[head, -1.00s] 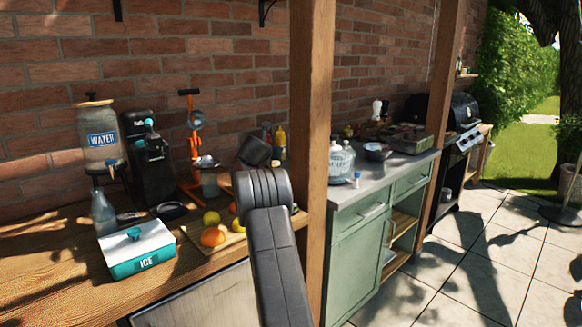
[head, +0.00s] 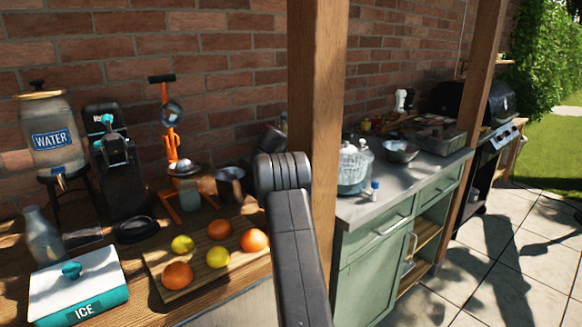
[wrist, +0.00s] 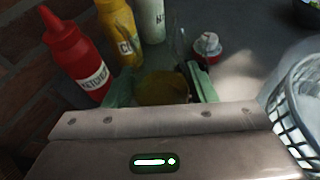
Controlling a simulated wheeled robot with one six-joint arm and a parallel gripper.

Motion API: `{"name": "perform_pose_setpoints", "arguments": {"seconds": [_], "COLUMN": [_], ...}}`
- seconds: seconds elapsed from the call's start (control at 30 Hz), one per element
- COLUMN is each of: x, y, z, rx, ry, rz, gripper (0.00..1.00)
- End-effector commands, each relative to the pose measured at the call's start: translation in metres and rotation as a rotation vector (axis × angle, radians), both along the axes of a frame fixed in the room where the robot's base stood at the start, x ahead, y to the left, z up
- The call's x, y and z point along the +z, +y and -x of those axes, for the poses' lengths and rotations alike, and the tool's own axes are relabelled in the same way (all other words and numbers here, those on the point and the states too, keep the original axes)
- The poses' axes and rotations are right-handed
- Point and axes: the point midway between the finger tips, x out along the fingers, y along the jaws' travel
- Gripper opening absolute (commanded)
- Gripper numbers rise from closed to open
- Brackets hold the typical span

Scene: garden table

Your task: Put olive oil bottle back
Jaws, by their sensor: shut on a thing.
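My gripper (wrist: 160,87) shows in the wrist view with its green fingers shut on a round, olive-yellow thing (wrist: 162,89), which looks like the olive oil bottle. Only part of it shows above the gripper body, so its full shape and whether it touches the grey surface cannot be told. A red ketchup bottle (wrist: 77,60), a yellow bottle (wrist: 120,32) and a white bottle (wrist: 152,18) stand just beyond and to the left of the fingers. In the head view the gripper is hidden behind my arm and the wooden post.
A wooden post (head: 317,90) stands close to my arm. Fruit board (head: 158,262), ice box (head: 60,300) and water dispenser (head: 52,150) crowd the left counter.

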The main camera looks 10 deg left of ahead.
Motion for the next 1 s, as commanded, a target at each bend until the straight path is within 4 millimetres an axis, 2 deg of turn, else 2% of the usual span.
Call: {"name": "perform_pose_setpoints", "arguments": {"seconds": [0.03, 0.17, 0.43, 0.93, 0.97, 1.0], "x": [-0.008, -0.018, -0.058, -0.066, -0.066, -0.066], "y": [0.0, 0.0, 0.0, 0.0, 0.0, 0.0], "z": [0.0, 0.0, 0.0, 0.0, 0.0, 0.0], "rx": [0.0, 0.0, 0.001, 0.001, 0.001, 0.001], "ry": [-0.001, -0.001, -0.001, -0.003, -0.002, -0.002], "rz": [0.001, 0.0, 0.002, 0.0, 0.0, 0.0], "gripper": [0.21, 0.21, 0.21, 0.21, 0.55, 0.63]}}
